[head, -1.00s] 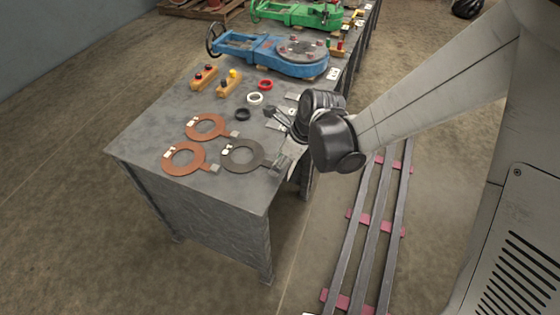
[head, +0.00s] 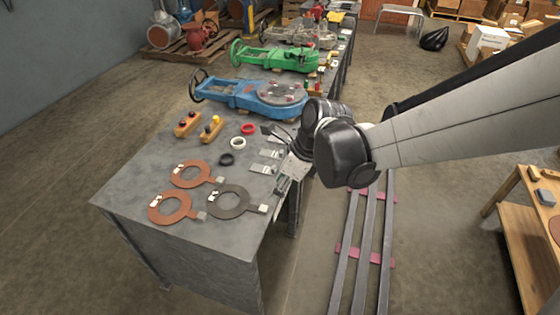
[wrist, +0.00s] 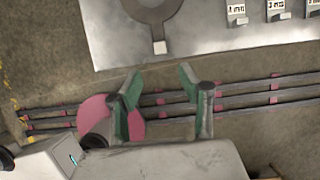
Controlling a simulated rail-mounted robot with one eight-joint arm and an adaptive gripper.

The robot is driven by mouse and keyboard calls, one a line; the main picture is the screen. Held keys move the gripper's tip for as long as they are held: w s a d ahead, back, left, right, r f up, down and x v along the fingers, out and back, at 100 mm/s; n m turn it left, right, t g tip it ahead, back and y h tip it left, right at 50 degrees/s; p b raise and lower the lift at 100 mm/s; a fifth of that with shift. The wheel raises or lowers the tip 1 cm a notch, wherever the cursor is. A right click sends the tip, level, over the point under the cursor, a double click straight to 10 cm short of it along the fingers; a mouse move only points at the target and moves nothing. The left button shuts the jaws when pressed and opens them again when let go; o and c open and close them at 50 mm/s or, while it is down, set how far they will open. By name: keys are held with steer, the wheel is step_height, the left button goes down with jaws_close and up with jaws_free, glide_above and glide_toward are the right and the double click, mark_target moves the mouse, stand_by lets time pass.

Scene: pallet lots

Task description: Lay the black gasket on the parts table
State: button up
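A black gasket (head: 243,205), a dark flat ring with a pale-tipped tab, lies on the grey metal table (head: 190,245) near its right edge. In the wrist view the gasket (wrist: 152,14) is cut by the top edge, its tab pointing towards my gripper. A smaller black ring (head: 227,159) lies farther back. My gripper (head: 284,183) is at the table's right edge, beyond the gasket's tab. In the wrist view my gripper (wrist: 160,82) has its green-padded fingers apart with nothing between them. A wooden table (head: 515,235) shows partly at the right; which table is the parts table is not marked.
Two copper-coloured gaskets (head: 160,219) lie beside the black one. Red and white rings, pale labelled plates (head: 264,168) and a blue valve (head: 245,97) are farther back. Rails (head: 362,245) run along the floor between the tables. The wooden table bears small items.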

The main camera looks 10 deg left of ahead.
steer(key=s+d+r+n+t+h, duration=0.1)
steer(key=s+d+r+n+t, duration=0.1)
steer(key=s+d+r+n, duration=0.2)
steer(key=s+d+r+n+t+h, duration=0.2)
steer(key=s+d+r+n, duration=0.2)
steer(key=d+n, duration=0.5)
steer(key=s+d+r+n+t+h, duration=0.1)
steer(key=s+d+r+n, duration=0.3)
steer(key=d, duration=0.9)
steer(key=n+t, duration=0.1)
steer(key=n, duration=0.2)
steer(key=shift+d+r+h, duration=0.25)
steer(key=shift+r+h, duration=0.05)
steer(key=shift+s, duration=0.1)
